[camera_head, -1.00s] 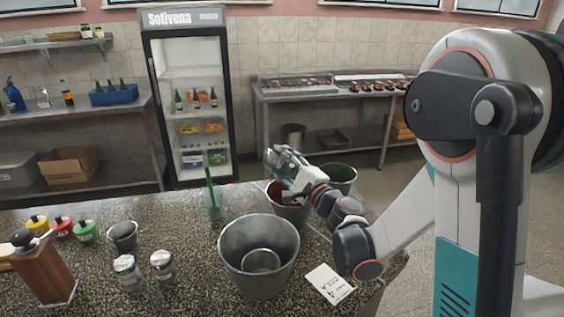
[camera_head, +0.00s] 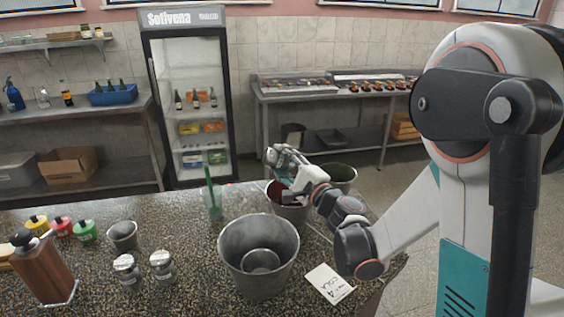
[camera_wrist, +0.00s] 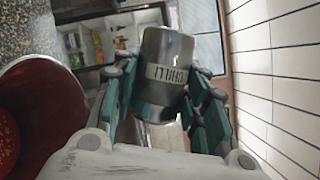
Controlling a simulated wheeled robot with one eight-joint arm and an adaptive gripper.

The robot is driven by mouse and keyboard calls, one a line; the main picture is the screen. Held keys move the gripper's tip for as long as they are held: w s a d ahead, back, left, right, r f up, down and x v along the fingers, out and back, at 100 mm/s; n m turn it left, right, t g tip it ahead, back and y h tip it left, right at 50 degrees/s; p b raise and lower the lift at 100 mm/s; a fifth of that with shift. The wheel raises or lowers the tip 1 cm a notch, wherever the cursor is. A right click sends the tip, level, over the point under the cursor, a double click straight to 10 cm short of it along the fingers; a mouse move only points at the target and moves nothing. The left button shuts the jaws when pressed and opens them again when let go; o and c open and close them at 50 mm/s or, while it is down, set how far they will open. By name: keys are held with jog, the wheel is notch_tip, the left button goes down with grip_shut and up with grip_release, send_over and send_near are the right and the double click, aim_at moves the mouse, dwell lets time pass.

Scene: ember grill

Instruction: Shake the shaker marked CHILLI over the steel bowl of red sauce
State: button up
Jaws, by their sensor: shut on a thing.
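The CHILLI shaker (camera_wrist: 170,72) is a steel cylinder with a pale label whose letters appear upside down in the wrist view. My gripper (camera_wrist: 165,112) is shut on it, with teal fingers on both sides. In the head view my gripper (camera_head: 284,160) is above the steel bowl of red sauce (camera_head: 290,214), at the far side of the counter. In the wrist view the bowl (camera_wrist: 62,100) is at the left edge, beside and apart from the shaker, with red sauce (camera_wrist: 6,140) partly cut off. The shaker's far end and any falling chilli cannot be made out.
A steel bowl with green contents (camera_head: 340,178) stands right of the red one. A large steel bucket (camera_head: 258,285) stands in front. Two other shakers (camera_head: 127,271) (camera_head: 162,266), a grey cup (camera_head: 122,236), a green straw cup (camera_head: 211,202) and a card (camera_head: 330,284) are on the counter.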

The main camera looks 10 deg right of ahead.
jog(key=shift+s+r, duration=0.25)
jog(key=shift+r, duration=0.3)
jog(key=shift+s+r, duration=0.25)
jog(key=shift+r, duration=0.3)
jog(key=shift+w+f, duration=0.3)
jog(key=shift+w, duration=0.1)
jog(key=shift+s+r, duration=0.25)
jog(key=shift+r, duration=0.05)
notch_tip(320, 180, up, 6)
jog(key=p, duration=0.4)
jog(key=shift+f, duration=0.15)
jog(key=shift+w, duration=0.1)
jog(key=n+p, duration=0.1)
jog(key=n, duration=0.1)
jog(key=n+g+p, duration=0.1)
jog(key=n+p, duration=0.1)
jog(key=shift+r, duration=0.4)
jog(key=shift+n+g+h+p, duration=0.3)
jog(key=shift+n+g+p, duration=0.3)
jog(key=shift+n, duration=0.5)
jog(key=shift+f+n, duration=0.2)
jog(key=shift+n, duration=0.1)
